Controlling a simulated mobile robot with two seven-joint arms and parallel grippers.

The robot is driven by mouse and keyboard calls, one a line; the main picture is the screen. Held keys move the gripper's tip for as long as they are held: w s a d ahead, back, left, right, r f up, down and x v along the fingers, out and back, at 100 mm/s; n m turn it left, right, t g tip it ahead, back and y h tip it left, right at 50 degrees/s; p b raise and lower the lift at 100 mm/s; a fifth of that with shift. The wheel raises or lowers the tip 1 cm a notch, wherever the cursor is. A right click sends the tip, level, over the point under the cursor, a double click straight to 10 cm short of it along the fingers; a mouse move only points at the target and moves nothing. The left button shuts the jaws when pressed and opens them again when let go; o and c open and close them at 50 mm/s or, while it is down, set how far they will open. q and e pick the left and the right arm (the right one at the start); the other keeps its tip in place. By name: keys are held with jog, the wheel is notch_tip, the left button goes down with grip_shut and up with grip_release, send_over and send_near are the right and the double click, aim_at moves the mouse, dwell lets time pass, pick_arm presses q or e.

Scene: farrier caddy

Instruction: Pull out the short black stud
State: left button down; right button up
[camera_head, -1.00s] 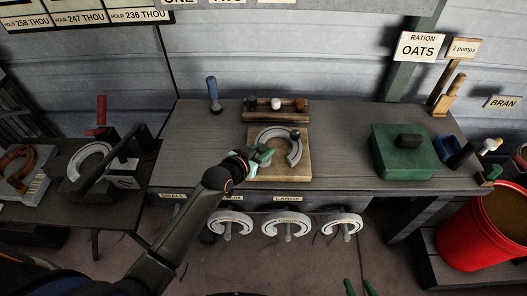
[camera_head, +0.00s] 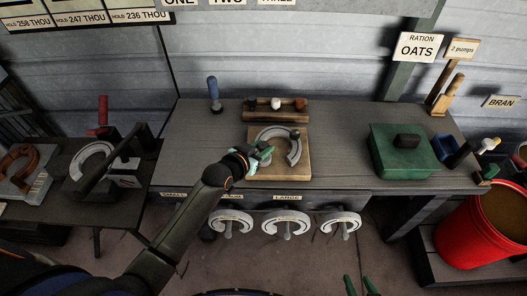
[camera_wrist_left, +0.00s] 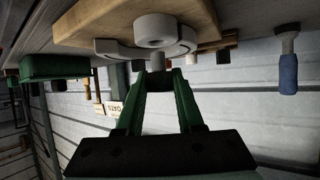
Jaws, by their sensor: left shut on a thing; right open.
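A grey horseshoe (camera_head: 293,152) lies on a wooden board (camera_head: 296,171) on the bench. A short dark stud (camera_head: 295,133) shows at its upper right. My left gripper (camera_head: 264,153) is at the horseshoe's lower left end. In the left wrist view its green fingers (camera_wrist_left: 158,80) are shut on a small grey piece (camera_wrist_left: 157,62) under a round pale grey part (camera_wrist_left: 154,30). I cannot tell whether this piece is the short black stud, as the fingers hide most of it. My right gripper (camera_head: 358,286) is open and empty at the bottom edge.
A wooden rack (camera_head: 276,116) with black, white and brown knobs stands behind the board. A blue-handled tool (camera_head: 214,94) stands to its left, a green box (camera_head: 405,160) to the right. Horseshoes hang along the bench front (camera_head: 286,224). A red bucket (camera_head: 463,225) stands at right.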

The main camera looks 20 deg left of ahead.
aim_at(262, 147)
pick_arm(q)
jog(key=shift+r+p, duration=2)
jog(key=shift+p, duration=0.05)
